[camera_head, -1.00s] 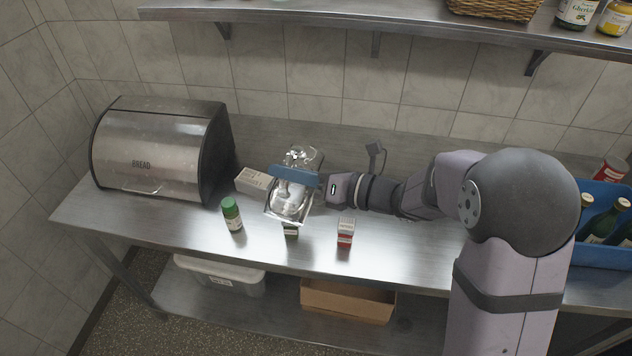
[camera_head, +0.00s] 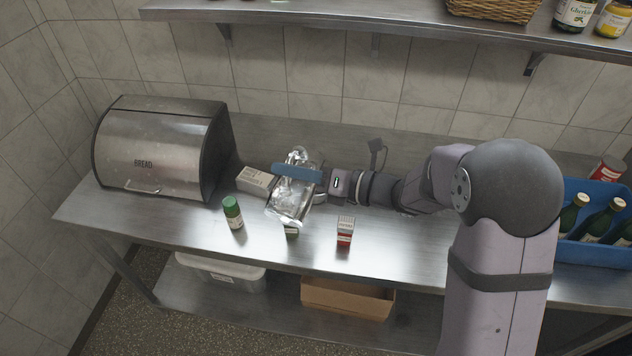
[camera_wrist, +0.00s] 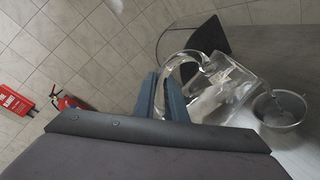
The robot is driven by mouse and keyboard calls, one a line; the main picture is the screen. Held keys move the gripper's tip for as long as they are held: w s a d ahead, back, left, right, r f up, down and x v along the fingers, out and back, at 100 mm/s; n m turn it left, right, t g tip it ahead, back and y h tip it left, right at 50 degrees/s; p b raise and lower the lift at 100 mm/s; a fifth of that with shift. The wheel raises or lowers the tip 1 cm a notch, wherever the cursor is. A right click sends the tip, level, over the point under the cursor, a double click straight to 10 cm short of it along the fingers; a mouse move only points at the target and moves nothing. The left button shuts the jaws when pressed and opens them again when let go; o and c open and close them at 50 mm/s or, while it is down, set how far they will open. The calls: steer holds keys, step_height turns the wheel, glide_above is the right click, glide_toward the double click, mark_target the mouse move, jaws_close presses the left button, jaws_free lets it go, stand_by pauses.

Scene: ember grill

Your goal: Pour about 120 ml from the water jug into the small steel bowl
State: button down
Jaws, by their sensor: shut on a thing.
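The water jug (camera_head: 289,206) is clear and glassy, held tilted above the counter in the head view. My gripper (camera_head: 297,173), with blue fingers, is shut on its handle. In the wrist view the jug (camera_wrist: 222,88) leans to the right, and its handle passes between my fingers (camera_wrist: 165,97). The small steel bowl (camera_wrist: 281,109) stands on the counter at the right of the wrist view, close beside the jug's lower right end in the picture. I cannot make out the bowl in the head view, where the jug covers that area. I cannot tell whether water is flowing.
A bread bin (camera_head: 160,150) is at left, a blue crate of bottles (camera_head: 598,255) at right. A shelf (camera_head: 390,37) runs above.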

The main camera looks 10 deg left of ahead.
mark_target(283, 191)
steer(key=shift+s+a+r, duration=0.15)
steer(key=shift+r, duration=0.05)
stand_by(0.6)
steer(key=shift+w+f+m+p, duration=0.15)
steer(key=shift+w+m+p, duration=0.25)
steer(key=shift+p, duration=0.1)
stand_by(0.9)
steer(key=shift+s, duration=0.15)
steer(key=s+n+b, duration=0.1)
steer(key=s+b, duration=0.1)
steer(key=b, duration=0.1)
steer(key=shift+a+n, duration=0.1)
steer(key=shift+n, duration=0.3)
steer(key=s+n+b, duration=0.1)
steer(key=b, duration=0.1)
steer(key=shift+a+n+t+b, duration=0.1)
steer(key=shift+n+t+b, duration=0.2)
steer(key=shift+b, duration=0.05)
steer(key=shift+r, duration=0.2)
steer(key=shift+f+n+b, duration=0.15)
steer(key=shift+n+b, duration=0.25)
steer(key=shift+b, duration=0.2)
steer(key=shift+s, duration=0.1)
